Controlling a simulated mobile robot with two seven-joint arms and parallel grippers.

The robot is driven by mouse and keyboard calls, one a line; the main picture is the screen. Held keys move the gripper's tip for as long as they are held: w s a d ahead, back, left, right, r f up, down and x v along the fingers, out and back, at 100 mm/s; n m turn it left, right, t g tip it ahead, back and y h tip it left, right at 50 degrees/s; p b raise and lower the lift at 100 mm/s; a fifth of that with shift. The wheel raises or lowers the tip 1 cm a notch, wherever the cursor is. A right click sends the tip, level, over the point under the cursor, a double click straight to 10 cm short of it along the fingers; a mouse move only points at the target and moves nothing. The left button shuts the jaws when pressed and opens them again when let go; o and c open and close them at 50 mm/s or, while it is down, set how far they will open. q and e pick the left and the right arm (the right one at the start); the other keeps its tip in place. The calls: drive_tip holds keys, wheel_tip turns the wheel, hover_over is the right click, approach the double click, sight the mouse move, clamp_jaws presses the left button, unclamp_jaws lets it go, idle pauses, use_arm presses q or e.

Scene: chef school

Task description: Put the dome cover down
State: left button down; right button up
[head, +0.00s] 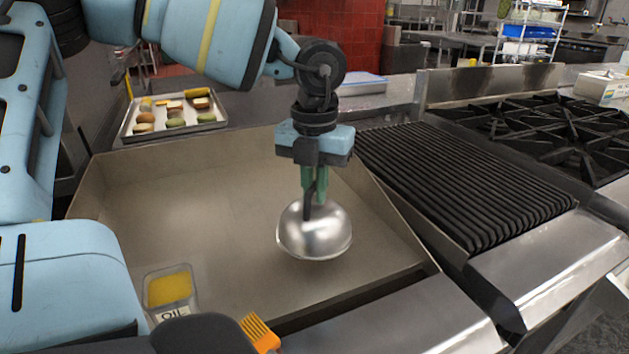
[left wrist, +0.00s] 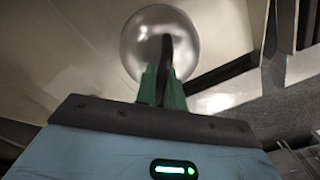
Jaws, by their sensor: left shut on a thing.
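The dome cover (head: 314,233) is a shiny round metal dome with a dark upright handle. It is over the right part of the flat griddle (head: 210,190). My left gripper (head: 314,196) points down from above, its green fingers shut on the handle. In the left wrist view the dome cover (left wrist: 150,40) lies beyond the green fingers (left wrist: 163,85), with the dark handle between them. I cannot tell whether the dome's lower rim touches the griddle or hangs just above it.
A clear container labelled OIL (head: 168,288) with yellow contents stands at the griddle's front left. A tray of buns and other food (head: 175,118) is behind the griddle. A ribbed grill (head: 465,185) and burners (head: 560,135) lie right. The griddle's left and middle are bare.

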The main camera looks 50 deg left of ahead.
use_arm(q)
drive_tip(key=shift+f, duration=0.2)
drive_tip(key=shift+f+b, duration=0.4)
drive_tip(key=shift+f, duration=0.1)
drive_tip(key=shift+f, duration=0.1)
drive_tip(key=c, duration=1.5)
unclamp_jaws()
